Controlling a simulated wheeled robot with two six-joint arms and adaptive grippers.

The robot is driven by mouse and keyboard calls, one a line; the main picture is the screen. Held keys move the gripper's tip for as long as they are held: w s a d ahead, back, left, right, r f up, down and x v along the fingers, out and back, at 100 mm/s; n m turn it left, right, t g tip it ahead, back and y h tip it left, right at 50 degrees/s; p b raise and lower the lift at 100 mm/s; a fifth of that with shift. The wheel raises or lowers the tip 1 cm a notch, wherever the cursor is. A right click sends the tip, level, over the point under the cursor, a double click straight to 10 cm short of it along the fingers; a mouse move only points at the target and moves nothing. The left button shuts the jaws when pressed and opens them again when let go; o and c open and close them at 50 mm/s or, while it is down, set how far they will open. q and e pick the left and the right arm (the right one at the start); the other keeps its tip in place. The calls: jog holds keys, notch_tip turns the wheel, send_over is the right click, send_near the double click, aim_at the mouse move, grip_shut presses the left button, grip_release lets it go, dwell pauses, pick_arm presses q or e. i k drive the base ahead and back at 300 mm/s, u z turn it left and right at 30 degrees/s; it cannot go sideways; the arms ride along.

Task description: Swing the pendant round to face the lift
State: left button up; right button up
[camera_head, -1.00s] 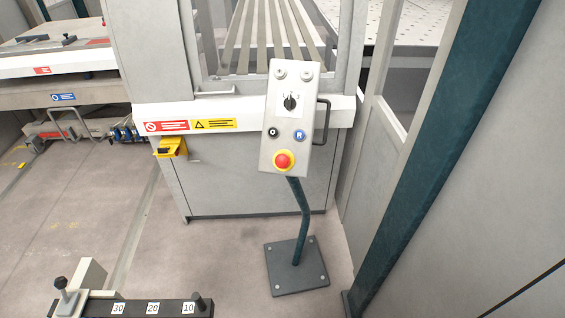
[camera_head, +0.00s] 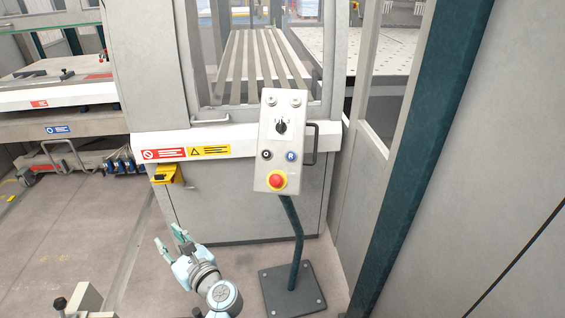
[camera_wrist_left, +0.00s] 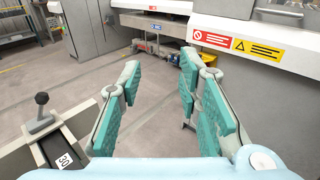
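The pendant (camera_head: 280,142) is a pale grey control box on a bent dark post with a square floor plate (camera_head: 291,290). Its face, with a selector knob, two buttons and a red emergency stop, is turned toward my head camera. A black handle (camera_head: 313,144) sits on its right side. My left gripper (camera_head: 170,241) is low and to the left of the pendant, apart from it. Its teal fingers are spread and empty, as the left wrist view (camera_wrist_left: 158,95) also shows. The pendant is not seen in the left wrist view. My right gripper is not in view.
A dark teal upright (camera_head: 425,150) is at the right. Floor at the left is open.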

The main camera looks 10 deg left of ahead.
aim_at(294, 117)
jog(key=k, duration=0.2)
jog(key=u, duration=1.75)
jog(key=i, duration=0.8)
jog(key=z, duration=3.15)
jog(key=i, duration=0.65)
jog(key=u, duration=0.05)
